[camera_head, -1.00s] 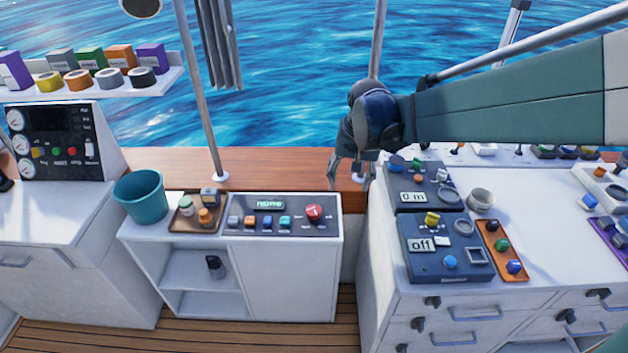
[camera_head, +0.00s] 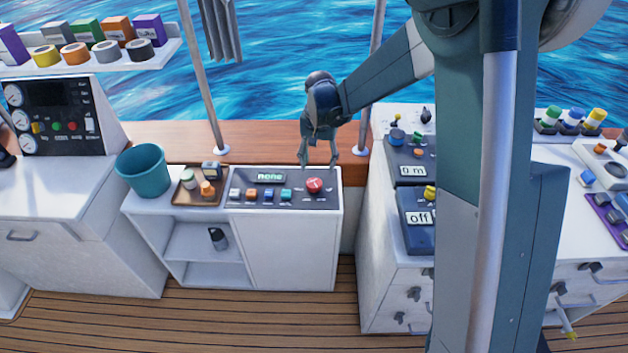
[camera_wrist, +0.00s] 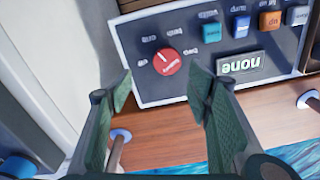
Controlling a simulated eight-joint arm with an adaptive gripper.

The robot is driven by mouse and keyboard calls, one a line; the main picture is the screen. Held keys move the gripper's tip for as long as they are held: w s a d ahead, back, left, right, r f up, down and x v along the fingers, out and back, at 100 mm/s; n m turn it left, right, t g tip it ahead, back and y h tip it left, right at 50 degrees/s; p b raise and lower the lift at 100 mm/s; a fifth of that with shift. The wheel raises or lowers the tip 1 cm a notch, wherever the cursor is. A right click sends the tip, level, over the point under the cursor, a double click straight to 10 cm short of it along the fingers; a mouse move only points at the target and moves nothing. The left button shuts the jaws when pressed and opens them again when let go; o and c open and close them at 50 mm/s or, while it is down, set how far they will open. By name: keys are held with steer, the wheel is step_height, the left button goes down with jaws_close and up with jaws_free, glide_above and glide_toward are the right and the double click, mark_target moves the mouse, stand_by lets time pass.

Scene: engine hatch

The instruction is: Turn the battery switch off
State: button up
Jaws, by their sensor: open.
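The battery switch is a red round knob (camera_head: 314,185) with a white mark, at the right end of a dark panel (camera_head: 290,204) on a white cabinet. In the wrist view the knob (camera_wrist: 168,66) appears upside down, with small position labels around it, one reading "off". My gripper (camera_head: 318,164) is open and empty, just above and behind the knob, fingers pointing down. In the wrist view my gripper's fingertips (camera_wrist: 160,88) frame the knob without touching it.
Several coloured buttons (camera_head: 268,195) line the panel left of the knob. A brown tray (camera_head: 184,201) and teal bucket (camera_head: 142,170) stand further left. A blue "off" box (camera_head: 418,238) sits on the right counter. A metal pole (camera_head: 374,75) rises behind my gripper.

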mark_target(314, 183)
steer(key=shift+w+a+f, duration=0.25)
steer(key=shift+a+f, duration=0.15)
steer(key=shift+f, duration=0.3)
steer(key=shift+w+a+f, duration=0.25)
steer(key=shift+a+f, duration=0.1)
steer(key=shift+f, duration=0.35)
steer(key=shift+f+b, duration=0.65)
steer(key=shift+f, duration=3.25)
steer(key=shift+c, duration=0.7)
steer(key=c, duration=0.7)
steer(key=shift+c, duration=0.2)
